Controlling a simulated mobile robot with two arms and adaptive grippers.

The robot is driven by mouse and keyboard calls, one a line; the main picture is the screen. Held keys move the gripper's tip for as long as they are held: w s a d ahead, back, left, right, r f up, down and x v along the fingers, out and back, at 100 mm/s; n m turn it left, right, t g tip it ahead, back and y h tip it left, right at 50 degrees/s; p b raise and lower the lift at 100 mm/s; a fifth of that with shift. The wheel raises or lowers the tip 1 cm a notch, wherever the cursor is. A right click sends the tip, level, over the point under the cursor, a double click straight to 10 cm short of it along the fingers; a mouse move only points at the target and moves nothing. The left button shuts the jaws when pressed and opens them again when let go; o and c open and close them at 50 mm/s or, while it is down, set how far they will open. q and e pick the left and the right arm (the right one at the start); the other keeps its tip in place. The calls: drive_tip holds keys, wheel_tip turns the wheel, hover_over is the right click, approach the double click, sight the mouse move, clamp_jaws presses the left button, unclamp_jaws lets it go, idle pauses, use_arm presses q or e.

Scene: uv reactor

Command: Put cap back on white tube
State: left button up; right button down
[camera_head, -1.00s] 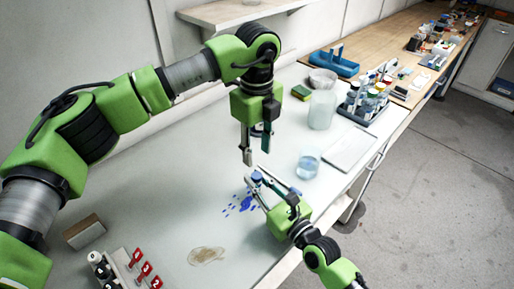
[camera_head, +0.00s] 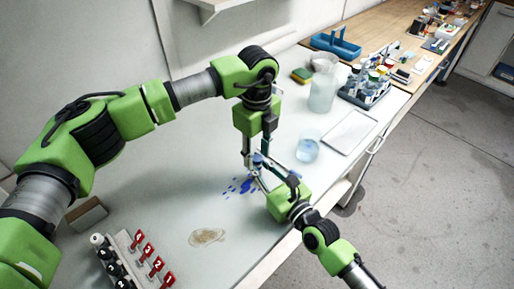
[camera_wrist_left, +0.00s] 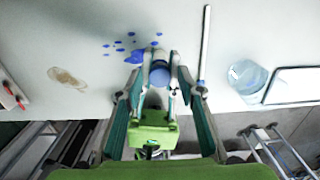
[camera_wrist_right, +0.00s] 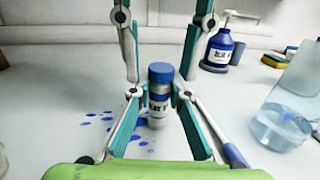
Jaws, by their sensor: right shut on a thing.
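The white tube (camera_wrist_right: 158,112), with a dark label, stands upright between the fingers of my right gripper (camera_wrist_right: 158,98), which is shut on it. The blue cap (camera_wrist_right: 161,72) shows at the tube's top; I cannot tell whether it is fastened. The cap also shows from above in the left wrist view (camera_wrist_left: 160,76). My left gripper (camera_head: 258,152) points down over the tube. My right gripper (camera_head: 258,168) partly hides the tube in the head view.
Blue spill spots (camera_head: 240,185) lie beside the tube. A rack with red tags (camera_head: 135,258) and a brown stain (camera_head: 207,236) are nearer.

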use_arm(q)
clamp_jaws()
drive_tip(key=shift+o, duration=0.2)
unclamp_jaws()
drive_tip(key=shift+r, duration=0.1)
drive_tip(key=shift+r, duration=2.2)
drive_tip(key=shift+c, duration=0.2)
wheel_tip(320, 180, up, 4)
drive_tip(key=shift+f, duration=0.2)
